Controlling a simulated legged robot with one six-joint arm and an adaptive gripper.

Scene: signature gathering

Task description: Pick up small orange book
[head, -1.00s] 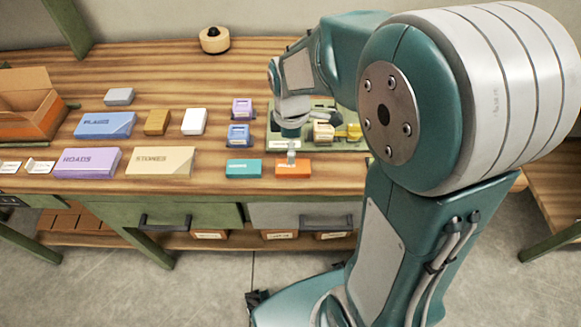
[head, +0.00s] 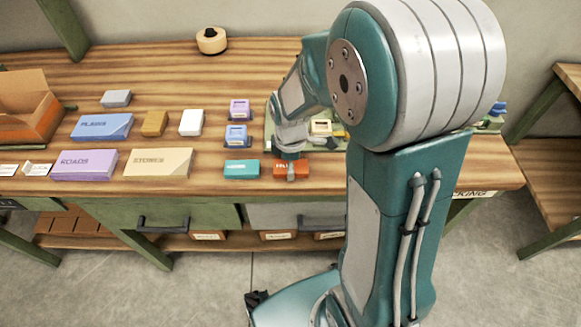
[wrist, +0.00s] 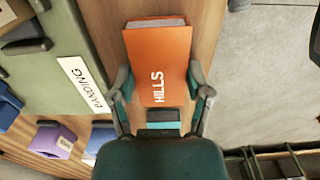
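The small orange book (head: 303,166) lies on the workbench close to its front edge. In the wrist view the orange book (wrist: 158,55) shows white letters reading HILLS on its cover. My gripper (head: 291,172) is right over the book, pointing down. In the wrist view my gripper (wrist: 160,76) is open, with one finger on each side of the book. The right finger is very close to the book's side; I cannot tell whether it touches.
A teal book (head: 242,169) lies just left of the orange one. Purple (head: 84,164) and cream (head: 158,162) boxes lie farther left. Drawers are below the front edge.

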